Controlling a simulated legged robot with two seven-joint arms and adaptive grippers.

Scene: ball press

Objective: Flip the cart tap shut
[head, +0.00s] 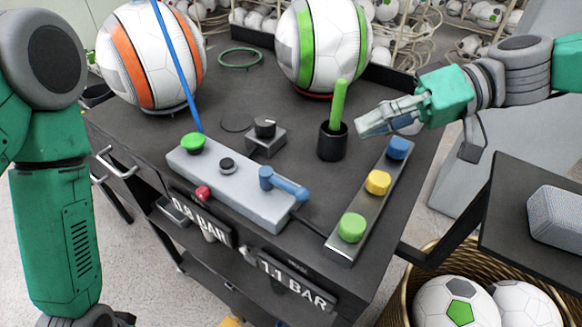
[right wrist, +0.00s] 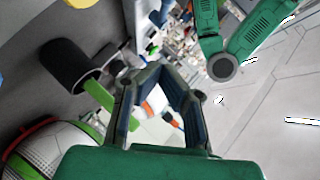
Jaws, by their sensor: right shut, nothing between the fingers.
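The cart tap with a blue lever (head: 284,184) sits at the right end of the grey control box (head: 230,186) on the cart. The lever points right and slightly toward the front. My right gripper (head: 362,124) is in the air behind and right of the tap, beside the black cup, apart from the lever. It is shut and empty; its fingers also show in the right wrist view (right wrist: 158,100), where I cannot make out the tap. My left arm hangs at the left of the head view, with its gripper out of view.
A black cup (head: 332,141) with a green stick (head: 339,100) stands near my right gripper. A strip with blue, yellow and green buttons (head: 377,183) lies right of the tap. A blue rod (head: 177,65) rises behind the box. Two balls (head: 151,52) (head: 324,45) stand at the back.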

